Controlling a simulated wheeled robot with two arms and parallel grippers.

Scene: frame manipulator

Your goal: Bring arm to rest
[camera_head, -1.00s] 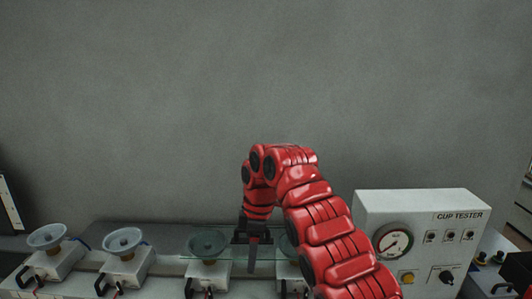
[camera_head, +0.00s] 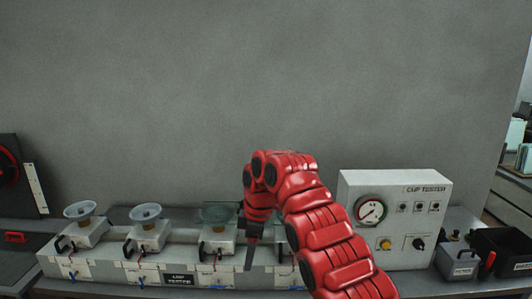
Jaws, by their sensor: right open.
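My red right arm (camera_head: 325,233) rises from the lower right of the head view and bends over to the left. Its dark right gripper (camera_head: 250,258) hangs pointing down in front of the bench fixtures. The gripper is open, though its fingers overlap from this side and the gap is hard to see. I see nothing held in it. My left gripper is not in view.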

